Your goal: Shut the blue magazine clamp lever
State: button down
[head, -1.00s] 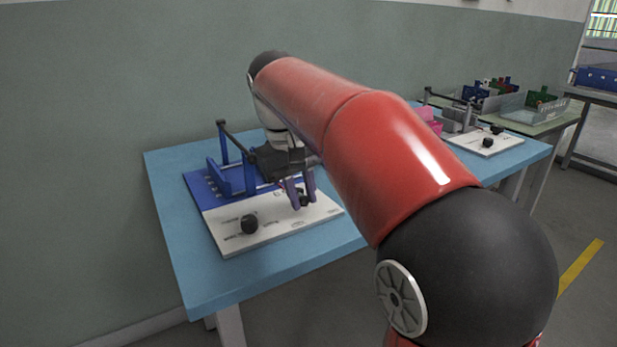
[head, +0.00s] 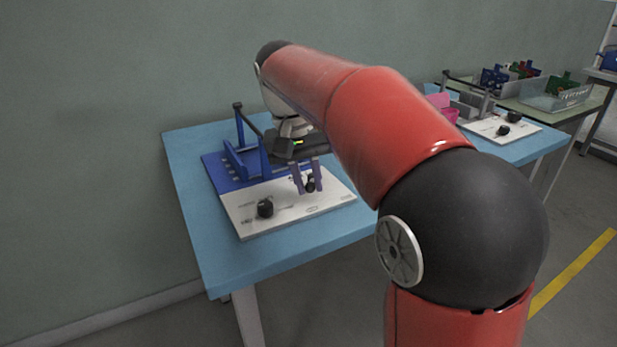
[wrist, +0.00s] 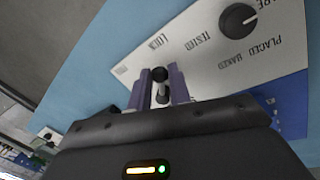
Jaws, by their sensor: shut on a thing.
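The blue magazine fixture (head: 236,182) stands on the near table, with blue uprights and a dark bar across their tops. A white printed panel (head: 285,222) lies along its front, and it also shows in the wrist view (wrist: 192,62). My gripper (head: 308,180) points down over the right part of this panel. In the wrist view my gripper (wrist: 161,84) is shut on a small grey lever (wrist: 163,93) with a black ball knob (wrist: 159,74), near the printed word LOCK. The fingers hide the lever's sides, and its base cannot be made out.
A round black dial (head: 265,208) sits on the panel left of my gripper, also in the wrist view (wrist: 238,20). The blue tabletop (head: 190,215) is bare at left and front. A second panel (head: 490,132) and bins stand farther right. A wall runs behind.

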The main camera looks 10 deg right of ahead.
jog(key=c, duration=1.3)
grip_release()
notch_tip(320, 180, up, 8)
jog(key=a, duration=0.1)
jog(key=shift+a+f+p, duration=0.2)
jog(key=shift+a+p, duration=0.1)
